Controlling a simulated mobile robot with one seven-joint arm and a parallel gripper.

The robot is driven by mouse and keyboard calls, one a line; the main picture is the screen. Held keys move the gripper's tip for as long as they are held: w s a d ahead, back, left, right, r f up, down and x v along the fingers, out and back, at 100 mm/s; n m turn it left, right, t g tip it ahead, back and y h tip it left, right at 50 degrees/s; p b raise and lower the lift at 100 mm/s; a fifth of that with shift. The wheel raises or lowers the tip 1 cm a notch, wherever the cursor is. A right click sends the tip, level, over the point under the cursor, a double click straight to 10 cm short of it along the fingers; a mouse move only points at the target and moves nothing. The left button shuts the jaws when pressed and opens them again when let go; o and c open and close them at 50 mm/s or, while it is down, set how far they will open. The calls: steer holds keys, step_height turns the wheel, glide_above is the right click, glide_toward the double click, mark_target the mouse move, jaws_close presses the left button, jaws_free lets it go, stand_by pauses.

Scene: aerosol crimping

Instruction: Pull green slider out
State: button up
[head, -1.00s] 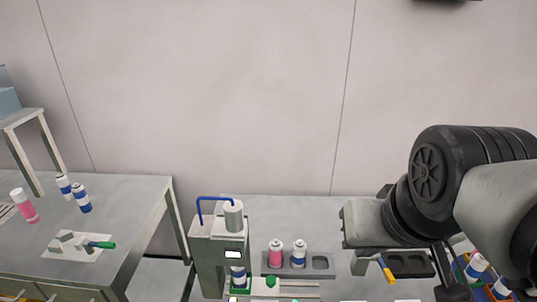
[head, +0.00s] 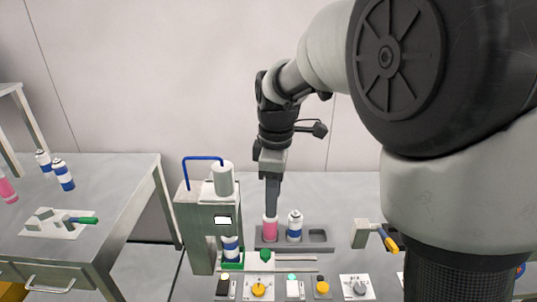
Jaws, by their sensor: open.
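The green slider (head: 232,265) sits at the foot of the grey crimping machine (head: 195,235), with a blue-and-white can (head: 231,248) standing on it. A green knob (head: 266,256) shows to its right, in front of the grey can tray; I cannot tell how it joins the slider. My gripper (head: 271,212) points down at the top of the pink can (head: 270,231) in the tray, right of the machine and behind the knob. It is open; its fingers look narrow from here, and whether they touch the can is unclear.
A blue-and-white can (head: 294,226) stands beside the pink one in the grey tray (head: 318,237). A control panel row (head: 292,288) lies in front. A yellow-handled clamp (head: 375,234) is to the right. The left table (head: 110,215) carries a green-handled clamp (head: 83,220).

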step_height(320, 180, down, 3)
steer(key=w+a+n, duration=0.1)
steer(key=a, duration=0.1)
steer(key=b, duration=0.3)
glide_toward(267, 252)
steer(key=shift+n+g, duration=0.3)
steer(key=f, duration=0.8)
steer(key=shift+w+a, duration=0.1)
steer(key=shift+a, duration=0.15)
jaws_close()
